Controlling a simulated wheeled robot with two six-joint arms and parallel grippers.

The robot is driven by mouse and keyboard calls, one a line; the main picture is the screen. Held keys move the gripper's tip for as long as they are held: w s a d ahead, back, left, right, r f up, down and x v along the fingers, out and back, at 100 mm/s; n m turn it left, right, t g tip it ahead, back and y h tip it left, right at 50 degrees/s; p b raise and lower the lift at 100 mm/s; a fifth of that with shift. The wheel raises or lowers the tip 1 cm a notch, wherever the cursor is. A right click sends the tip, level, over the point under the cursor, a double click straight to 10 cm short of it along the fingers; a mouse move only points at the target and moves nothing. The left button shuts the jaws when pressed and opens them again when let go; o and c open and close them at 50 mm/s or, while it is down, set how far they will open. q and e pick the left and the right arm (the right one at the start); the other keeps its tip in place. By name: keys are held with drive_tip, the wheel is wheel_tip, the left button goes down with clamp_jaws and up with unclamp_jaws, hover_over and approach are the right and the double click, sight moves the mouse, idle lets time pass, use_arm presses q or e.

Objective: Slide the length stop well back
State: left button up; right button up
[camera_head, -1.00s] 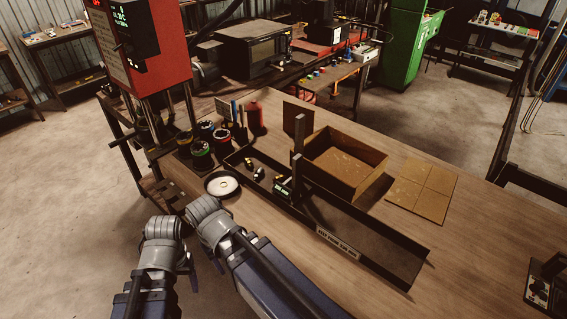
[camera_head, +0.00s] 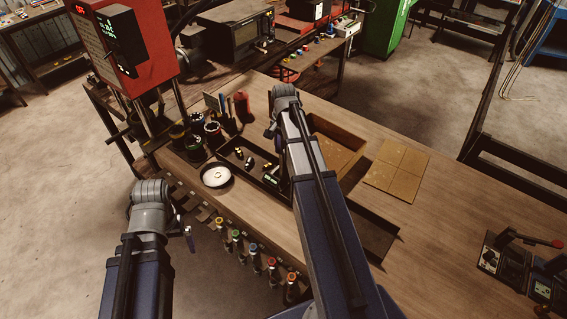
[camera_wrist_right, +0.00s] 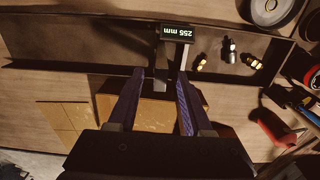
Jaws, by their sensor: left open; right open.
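The length stop shows in the right wrist view as a dark upright post with a small display (camera_wrist_right: 177,34) reading 255 mm. It stands in the long dark tray (camera_wrist_right: 70,75). In the head view the display (camera_head: 272,177) shows just left of my right arm, which hides most of the post. My right gripper (camera_wrist_right: 161,75) is open and points down at the tray. Its fingertips are close to the post; I cannot tell whether they touch it. My left gripper (camera_head: 187,232) is open and empty, off the bench's front edge.
Several brass fittings (camera_head: 240,157) lie in the tray's left end. A cardboard box (camera_head: 335,150) is close behind my right arm. The red crimper (camera_head: 130,50) stands at left.

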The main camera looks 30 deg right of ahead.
sight(284, 165)
drive_tip(key=shift+f+b, duration=3.9)
drive_tip(key=shift+f, duration=0.05)
clamp_jaws()
